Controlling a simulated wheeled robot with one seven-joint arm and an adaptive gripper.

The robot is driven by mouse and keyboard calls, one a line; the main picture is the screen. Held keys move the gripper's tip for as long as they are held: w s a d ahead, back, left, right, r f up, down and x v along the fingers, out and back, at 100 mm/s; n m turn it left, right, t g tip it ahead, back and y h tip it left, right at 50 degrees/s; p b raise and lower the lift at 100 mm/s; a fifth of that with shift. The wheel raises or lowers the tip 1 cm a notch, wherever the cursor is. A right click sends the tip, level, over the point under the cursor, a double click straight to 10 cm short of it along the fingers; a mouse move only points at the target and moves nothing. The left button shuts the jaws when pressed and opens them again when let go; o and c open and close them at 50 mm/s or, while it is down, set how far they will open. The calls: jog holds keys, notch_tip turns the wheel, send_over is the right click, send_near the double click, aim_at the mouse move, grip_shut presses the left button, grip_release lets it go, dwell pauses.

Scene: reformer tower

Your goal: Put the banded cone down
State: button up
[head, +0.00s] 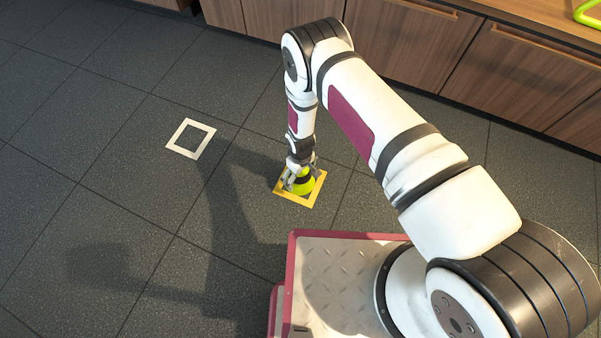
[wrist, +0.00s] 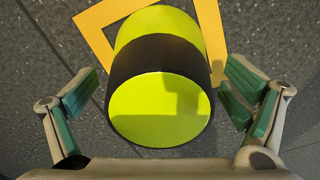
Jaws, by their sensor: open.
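The banded cone (wrist: 158,108) is yellow-green with a black band. In the wrist view it stands between the two open fingers of my gripper (wrist: 160,105), with a gap on each side. In the head view the cone (head: 304,186) is on the floor within the yellow square outline (head: 318,189), partly hidden by my gripper (head: 299,178), which is right above and around it. The yellow outline (wrist: 97,39) also shows behind the cone in the wrist view. The cone looks upright.
A white square outline (head: 190,138) lies empty on the dark tiled floor to the left. Wooden cabinets (head: 430,45) run along the back. A green object (head: 588,14) sits on the counter at the top right. The floor at left is clear.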

notch_tip(320, 180, up, 12)
jog(key=p, duration=0.5)
jog(key=shift+r, duration=0.1)
